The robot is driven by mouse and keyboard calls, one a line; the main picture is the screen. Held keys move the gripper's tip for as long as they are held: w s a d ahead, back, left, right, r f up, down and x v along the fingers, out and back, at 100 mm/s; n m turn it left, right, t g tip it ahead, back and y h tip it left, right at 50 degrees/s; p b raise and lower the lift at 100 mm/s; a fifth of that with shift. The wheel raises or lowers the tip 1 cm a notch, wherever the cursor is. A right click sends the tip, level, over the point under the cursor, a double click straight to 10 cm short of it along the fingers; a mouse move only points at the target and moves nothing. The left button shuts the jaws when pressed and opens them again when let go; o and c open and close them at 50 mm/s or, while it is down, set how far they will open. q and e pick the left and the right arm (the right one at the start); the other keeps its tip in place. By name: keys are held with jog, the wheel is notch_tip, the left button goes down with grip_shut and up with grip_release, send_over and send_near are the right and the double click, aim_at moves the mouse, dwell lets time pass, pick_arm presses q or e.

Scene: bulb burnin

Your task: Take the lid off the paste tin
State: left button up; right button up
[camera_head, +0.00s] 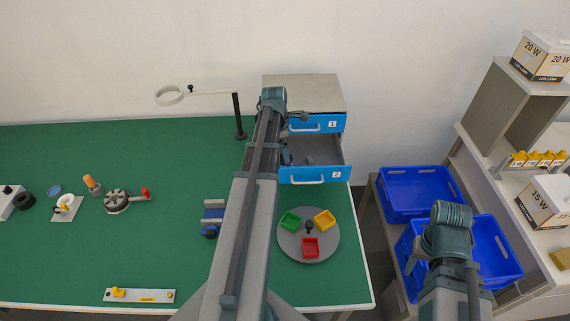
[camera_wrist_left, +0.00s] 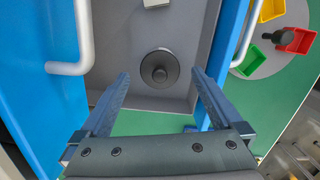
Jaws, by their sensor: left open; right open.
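A round dark tin (camera_wrist_left: 158,72), its lid topped by a small knob, sits upright on the floor of the open lower drawer (camera_head: 329,149) in the left wrist view. My left gripper (camera_wrist_left: 160,78) is open and empty above the drawer. Its two fingers show on either side of the tin in the picture, apart from it. In the head view my left arm hides most of that gripper and the tin. My right gripper (camera_head: 415,272) is open beside the blue crates, partly hidden by its own wrist.
The drawer cabinet (camera_head: 300,92) has a shut upper drawer with a handle (camera_wrist_left: 85,45) close to my left gripper. A pale block (camera_wrist_left: 155,3) lies in the open drawer. A turntable (camera_head: 328,252) with coloured trays stands in front. Blue crates (camera_head: 418,188) stand right.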

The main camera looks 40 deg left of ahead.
pick_arm(q)
jog(key=shift+f, duration=0.6)
jog(key=shift+r, duration=0.1)
pick_arm(e)
jog(key=shift+f, duration=0.55)
pick_arm(q)
jog(key=c, duration=1.4)
pick_arm(e)
jog(key=shift+r, duration=0.1)
